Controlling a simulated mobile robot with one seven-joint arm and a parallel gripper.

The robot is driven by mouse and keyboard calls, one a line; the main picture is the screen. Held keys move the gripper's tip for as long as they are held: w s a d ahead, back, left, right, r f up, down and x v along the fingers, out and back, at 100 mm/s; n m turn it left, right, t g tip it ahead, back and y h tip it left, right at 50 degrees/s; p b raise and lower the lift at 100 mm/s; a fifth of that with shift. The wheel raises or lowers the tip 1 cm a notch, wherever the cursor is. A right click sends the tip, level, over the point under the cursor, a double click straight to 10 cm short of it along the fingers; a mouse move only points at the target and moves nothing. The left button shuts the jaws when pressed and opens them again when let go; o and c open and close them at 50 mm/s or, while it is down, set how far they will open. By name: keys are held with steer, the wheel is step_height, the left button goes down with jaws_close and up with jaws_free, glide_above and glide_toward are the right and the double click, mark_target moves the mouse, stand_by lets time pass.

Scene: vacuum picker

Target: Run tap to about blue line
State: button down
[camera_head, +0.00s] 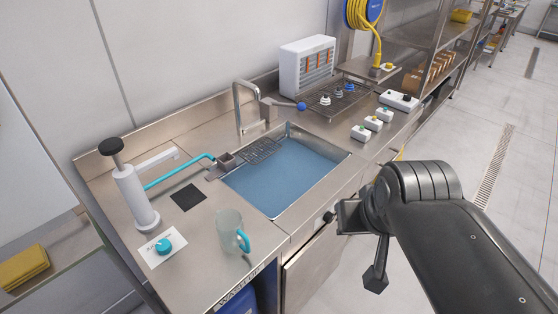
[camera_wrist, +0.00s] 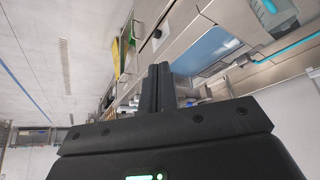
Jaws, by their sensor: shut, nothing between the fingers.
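The steel tap (camera_head: 240,103) arches over the back left corner of the sink (camera_head: 336,163). A lever with a blue ball end (camera_head: 300,106) is at the right of the tap. Blue colour fills the bottom of the sink; I cannot tell whether it is water. No separate blue line can be made out. A clear jug with a teal handle (camera_head: 229,232) stands on the counter left of the sink. My gripper (camera_wrist: 160,68) is shut and empty. In the head view it is in front of the sink's right front side, apart from tap and jug.
A white pump (camera_head: 131,190) and a teal knob on a white plate (camera_head: 164,245) are on the left counter. A teal hose (camera_head: 180,170) runs near the sink. Small white switch boxes (camera_head: 373,123) sit right of the sink. The floor (camera_head: 510,200) at right is clear.

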stand_by(0.3)
steer(key=w+a+r+n+y, duration=0.2)
steer(key=w, duration=0.8)
steer(key=w+a+r+n+y, duration=0.1)
steer(key=w+r+n, duration=0.1)
steer(key=w, duration=0.7)
steer(key=w+a+r+n+y, duration=0.2)
steer(key=w, duration=0.8)
steer(key=w+d+f+n+t+y, duration=0.1)
steer(key=w+d+f+t+y, duration=0.1)
steer(key=w, duration=1)
steer(key=w+d+f+n+t+y, duration=0.1)
steer(key=w+d, duration=0.4)
steer(key=w, duration=0.7)
step_height(320, 180, down, 2)
steer(key=shift+w+d+f+n+t+y, duration=0.25)
steer(key=shift+n+t+y, duration=0.2)
steer(key=shift+n, duration=0.25)
steer(key=shift+a+r, duration=0.1)
